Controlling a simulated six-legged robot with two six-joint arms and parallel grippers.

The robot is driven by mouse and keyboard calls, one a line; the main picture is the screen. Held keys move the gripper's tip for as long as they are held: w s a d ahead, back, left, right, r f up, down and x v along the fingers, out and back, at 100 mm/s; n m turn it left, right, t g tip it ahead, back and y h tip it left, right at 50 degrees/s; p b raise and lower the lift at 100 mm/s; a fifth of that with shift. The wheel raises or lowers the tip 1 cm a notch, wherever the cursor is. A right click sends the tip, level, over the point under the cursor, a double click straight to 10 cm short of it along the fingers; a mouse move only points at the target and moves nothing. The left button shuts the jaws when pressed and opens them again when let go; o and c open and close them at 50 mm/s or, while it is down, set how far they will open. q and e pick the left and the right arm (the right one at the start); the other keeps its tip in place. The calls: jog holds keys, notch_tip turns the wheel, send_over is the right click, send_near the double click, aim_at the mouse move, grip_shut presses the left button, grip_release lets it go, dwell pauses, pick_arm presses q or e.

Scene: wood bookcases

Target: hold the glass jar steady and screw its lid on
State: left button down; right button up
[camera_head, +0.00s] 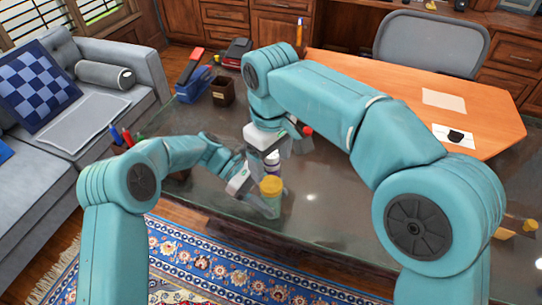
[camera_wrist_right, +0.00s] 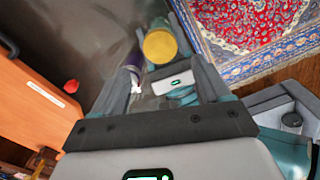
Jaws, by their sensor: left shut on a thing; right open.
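The glass jar (camera_head: 270,206) stands on the dark glass table, with its yellow lid (camera_head: 271,186) at its top. How firmly the lid sits I cannot tell. My left gripper (camera_head: 262,198) is shut on the jar from the left. My right gripper (camera_head: 270,160) points down, open, behind the lid in the head view; its fingertips are partly hidden. In the right wrist view the lid (camera_wrist_right: 160,46) shows near the far ends of the right fingers, and my left gripper (camera_wrist_right: 175,84) lies below it. Most of the jar is hidden there.
A purple-and-white item (camera_wrist_right: 132,65) stands close to the right gripper's finger. A red object (camera_head: 307,130) lies behind it. A brown cup (camera_head: 222,91) and a blue holder (camera_head: 194,84) stand at the table's back left. An orange desk (camera_head: 400,85) adjoins at the back right.

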aim_at(271, 183)
notch_tip(271, 183, down, 8)
jog(key=shift+r, duration=0.1)
dwell(0.4)
jog(key=c, duration=1.1)
jog(key=shift+o, duration=0.2)
jog(key=m, duration=0.8)
jog(key=shift+m, duration=0.3)
jog(key=o, duration=1.2)
jog(key=shift+c, duration=0.2)
jog(key=shift+r, duration=0.1)
